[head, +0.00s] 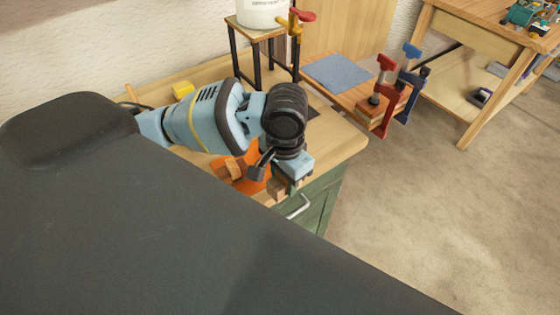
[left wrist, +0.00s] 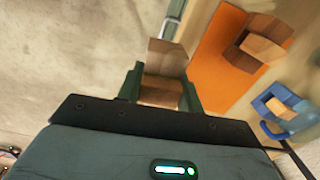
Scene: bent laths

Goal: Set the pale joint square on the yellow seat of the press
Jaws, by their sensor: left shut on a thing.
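My left gripper (left wrist: 162,92) is shut on an angled pale wooden joint (left wrist: 167,58), seen between its two green fingers in the left wrist view. In the head view the left gripper (head: 277,180) hangs by the front edge of the wooden bench, and the held joint shows only in part. An orange mat (left wrist: 215,62) lies beside the gripper, with a browner wooden joint (left wrist: 262,42) on it. My right gripper is not in view.
A blue clamp-like piece (left wrist: 270,104) lies near the mat. A stand (head: 250,32) bears a white tub (head: 263,12) behind my arm. Red (head: 387,92) and blue (head: 411,88) clamps stand on a low bench at right. Floor is clear at lower right.

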